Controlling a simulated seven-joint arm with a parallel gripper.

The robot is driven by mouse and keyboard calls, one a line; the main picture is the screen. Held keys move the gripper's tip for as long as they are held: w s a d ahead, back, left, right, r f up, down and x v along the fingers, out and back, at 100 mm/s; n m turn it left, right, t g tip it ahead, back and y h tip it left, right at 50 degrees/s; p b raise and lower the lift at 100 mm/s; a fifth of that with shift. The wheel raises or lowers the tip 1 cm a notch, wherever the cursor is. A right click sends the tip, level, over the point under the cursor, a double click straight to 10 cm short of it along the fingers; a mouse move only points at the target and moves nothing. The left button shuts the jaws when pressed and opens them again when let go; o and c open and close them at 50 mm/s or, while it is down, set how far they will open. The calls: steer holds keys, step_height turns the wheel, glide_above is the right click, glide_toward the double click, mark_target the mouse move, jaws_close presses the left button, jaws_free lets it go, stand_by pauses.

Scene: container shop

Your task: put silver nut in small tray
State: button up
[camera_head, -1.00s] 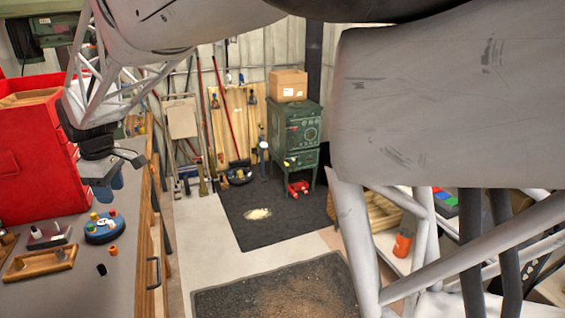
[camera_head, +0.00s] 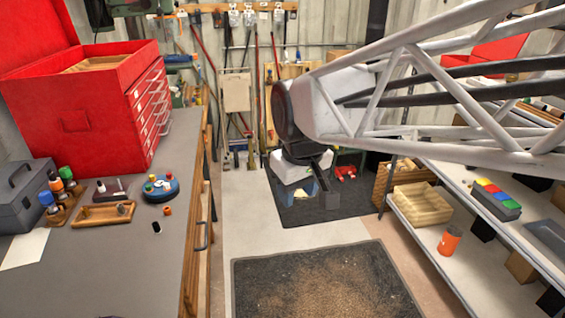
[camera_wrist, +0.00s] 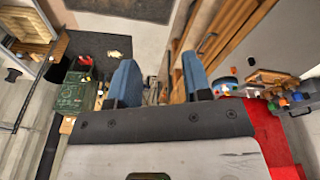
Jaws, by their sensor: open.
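A small wooden tray (camera_head: 104,222) lies on the grey workbench in the head view. A small greyish piece (camera_head: 121,209) sits at its right end; it is too small to tell whether it is the silver nut. A dark small tray (camera_head: 113,196) with a white-topped item lies just behind. A small black piece (camera_head: 157,228) lies on the bench to the right. My gripper (camera_head: 302,190) hangs out over the floor, right of the bench and well away from these things. Its blue fingers are apart with nothing between them in the wrist view (camera_wrist: 160,78).
A red toolbox (camera_head: 75,122) stands at the back of the workbench (camera_head: 110,275). A blue round holder (camera_head: 161,194), an orange piece (camera_head: 168,210), several bottles and a grey case (camera_head: 22,195) are near the trays. A shelf (camera_head: 425,235) stands right. The bench front is clear.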

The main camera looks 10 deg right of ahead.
steer(key=s+d+f+m, duration=0.2)
steer(key=s+d, duration=0.1)
steer(key=s, duration=0.2)
steer(key=s+d+f+m, duration=0.2)
steer(key=s+d, duration=0.1)
steer(key=s, duration=0.3)
steer(key=shift+s+f+t, duration=0.25)
steer(key=shift+s+t, duration=0.05)
